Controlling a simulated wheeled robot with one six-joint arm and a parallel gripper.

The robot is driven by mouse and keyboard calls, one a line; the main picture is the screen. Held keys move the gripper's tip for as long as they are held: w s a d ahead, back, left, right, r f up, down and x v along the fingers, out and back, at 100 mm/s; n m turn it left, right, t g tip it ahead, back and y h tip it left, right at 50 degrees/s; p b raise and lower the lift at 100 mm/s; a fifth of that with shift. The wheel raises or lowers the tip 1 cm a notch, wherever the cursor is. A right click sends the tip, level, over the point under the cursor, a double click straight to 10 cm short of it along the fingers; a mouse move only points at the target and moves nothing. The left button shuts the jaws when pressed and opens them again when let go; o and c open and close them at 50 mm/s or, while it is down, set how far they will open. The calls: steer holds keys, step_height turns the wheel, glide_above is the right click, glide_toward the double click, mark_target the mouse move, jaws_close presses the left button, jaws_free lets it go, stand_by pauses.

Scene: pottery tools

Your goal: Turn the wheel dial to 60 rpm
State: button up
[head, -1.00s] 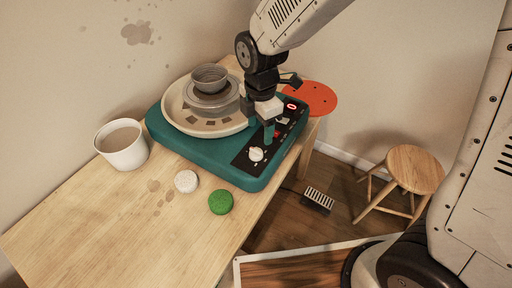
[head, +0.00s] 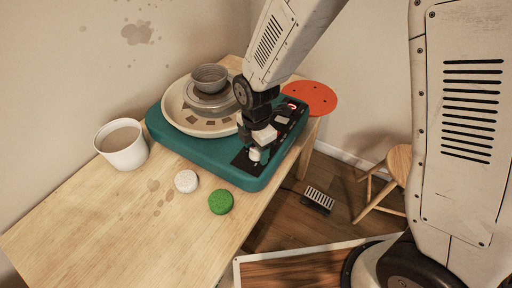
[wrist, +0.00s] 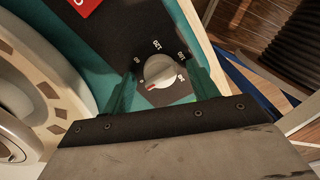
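The wheel dial (wrist: 160,71) is a white round knob on the black control panel (wrist: 120,30) of the teal pottery wheel (head: 190,150). In the wrist view a red mark on its rim points to the lower left. Numbers around it are small; one looks like 120, and I cannot read the rest surely. My gripper (wrist: 162,78) is open, with one green finger on each side of the dial; I cannot tell whether they touch it. In the head view my gripper (head: 257,148) is low over the dial's end of the panel. A red-lit display (head: 292,106) is too small to read.
A grey bowl (head: 210,77) stands on the wheel head. A white bucket (head: 122,150), a white puck (head: 186,181) and a green puck (head: 221,202) are on the wooden table (head: 110,220). An orange disc (head: 312,97) lies behind the panel. A stool (head: 398,165) stands at right.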

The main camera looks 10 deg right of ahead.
steer(key=c, duration=0.9)
